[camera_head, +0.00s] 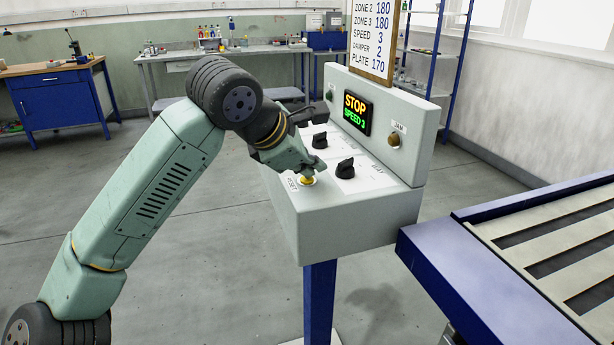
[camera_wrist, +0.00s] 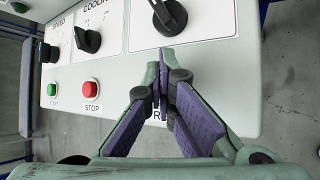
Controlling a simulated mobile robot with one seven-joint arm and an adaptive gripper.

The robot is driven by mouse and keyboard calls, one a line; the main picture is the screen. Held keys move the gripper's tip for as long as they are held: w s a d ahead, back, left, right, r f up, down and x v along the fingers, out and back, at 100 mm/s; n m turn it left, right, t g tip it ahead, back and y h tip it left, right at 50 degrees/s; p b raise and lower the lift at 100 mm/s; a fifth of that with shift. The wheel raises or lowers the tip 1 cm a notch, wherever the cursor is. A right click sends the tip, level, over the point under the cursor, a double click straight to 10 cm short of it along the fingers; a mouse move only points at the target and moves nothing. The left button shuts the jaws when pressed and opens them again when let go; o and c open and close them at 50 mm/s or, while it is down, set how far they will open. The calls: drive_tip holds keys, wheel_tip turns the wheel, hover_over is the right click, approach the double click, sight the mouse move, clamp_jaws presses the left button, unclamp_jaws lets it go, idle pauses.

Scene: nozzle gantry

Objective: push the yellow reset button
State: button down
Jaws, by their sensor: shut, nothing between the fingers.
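The yellow reset button (camera_head: 307,181) is on the near left part of the sloped face of the control box (camera_head: 345,226), above its RESET label. My gripper (camera_head: 318,168) is shut and empty, with its fingertips right at or just above the button. Whether they touch it I cannot tell. In the wrist view my gripper (camera_wrist: 166,62) has its fingers together over the panel. They hide the yellow button and most of its label there; only an "R" shows.
A black knob (camera_head: 345,168) sits just right of the button. A green START button (camera_wrist: 52,89) and red STOP button (camera_wrist: 91,89) are farther along the panel. The display (camera_head: 357,112) reads STOP, SPEED 3. A conveyor (camera_head: 530,240) stands at right.

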sight(310, 180)
drive_tip(key=shift+r+p, duration=0.4)
drive_tip(key=shift+r, duration=0.45)
wheel_tip(310, 180, up, 5)
drive_tip(key=p, duration=0.3)
idle(0.7)
